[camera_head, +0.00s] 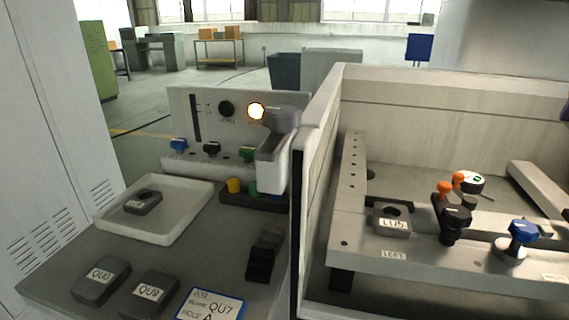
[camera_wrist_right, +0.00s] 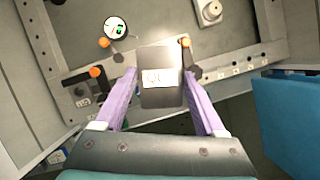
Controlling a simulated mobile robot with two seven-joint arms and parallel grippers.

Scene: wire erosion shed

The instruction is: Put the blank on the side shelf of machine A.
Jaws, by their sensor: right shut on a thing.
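My right gripper (camera_wrist_right: 160,93) is shut on a dark grey blank (camera_wrist_right: 160,98) with a white label starting "QU"; the rest of the label is not readable. In the right wrist view its purple fingers hold the blank by its sides, above the machine's work area. In the head view, a grey shelf-like surface (camera_head: 65,246) lies left of the machine's wall (camera_head: 318,165); I cannot tell whether it is the side shelf of machine A. Two blanks, QU0 (camera_head: 101,279) and QU8 (camera_head: 149,294), lie there beside a blue-edged card (camera_head: 211,305) reading QU7. My left gripper is not in view.
A white tray (camera_head: 160,236) holds a small grey part (camera_head: 143,202). A panel (camera_head: 215,110) with a lit lamp stands behind. The machine's rail (camera_head: 430,250) carries a labelled block (camera_head: 391,222), a black-and-orange clamp (camera_head: 455,222) and a blue knob (camera_head: 522,231). A black stepped block (camera_head: 262,256) stands by the wall.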

